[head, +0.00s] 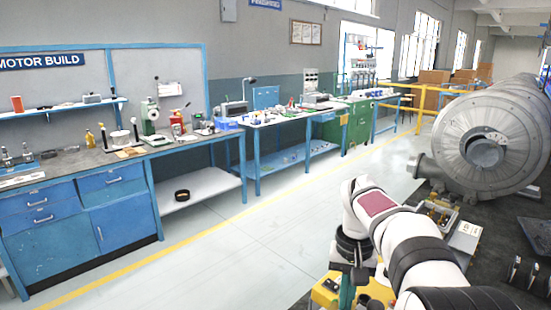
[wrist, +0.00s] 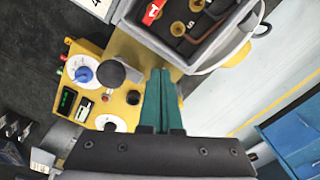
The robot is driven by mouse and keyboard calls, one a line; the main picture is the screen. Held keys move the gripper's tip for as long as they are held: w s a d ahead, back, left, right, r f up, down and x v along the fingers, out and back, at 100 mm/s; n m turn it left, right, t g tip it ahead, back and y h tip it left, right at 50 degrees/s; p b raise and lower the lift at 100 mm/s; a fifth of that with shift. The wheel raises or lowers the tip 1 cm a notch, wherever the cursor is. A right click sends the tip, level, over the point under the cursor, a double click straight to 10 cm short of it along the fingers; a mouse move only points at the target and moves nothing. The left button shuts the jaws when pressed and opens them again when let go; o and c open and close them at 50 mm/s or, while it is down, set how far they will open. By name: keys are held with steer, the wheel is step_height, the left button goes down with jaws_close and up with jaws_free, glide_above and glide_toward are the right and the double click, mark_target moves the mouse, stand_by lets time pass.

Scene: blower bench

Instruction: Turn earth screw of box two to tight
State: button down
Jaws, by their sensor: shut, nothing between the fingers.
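My gripper (wrist: 160,72) is shut and empty, with its two teal fingers side by side. In the wrist view its tips are over the yellow panel, just below an open grey box (wrist: 150,38) at the top edge. The box holds brass screws (wrist: 179,29) and a red piece (wrist: 153,12); its upper part is cut off by the frame. In the head view my gripper (head: 346,291) points down at the lower middle. An open box with brass parts (head: 437,212) lies beyond my arm. I cannot tell which box is box two or which screw is the earth screw.
The yellow panel (wrist: 120,112) carries a blue knob (wrist: 82,72) on a white dial, a black round knob (wrist: 110,72) and a small display. A large grey blower (head: 500,130) stands at the right. Blue benches (head: 110,205) line the wall across a clear floor.

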steer(key=shift+w, duration=0.35)
stand_by(0.3)
steer(key=shift+a, duration=0.15)
stand_by(0.5)
steer(key=shift+s+a+r, duration=0.15)
steer(key=shift+s, duration=0.15)
step_height(320, 180, up, 6)
steer(key=shift+f, duration=0.1)
step_height(320, 180, down, 6)
steer(key=shift+r, duration=0.1)
stand_by(0.5)
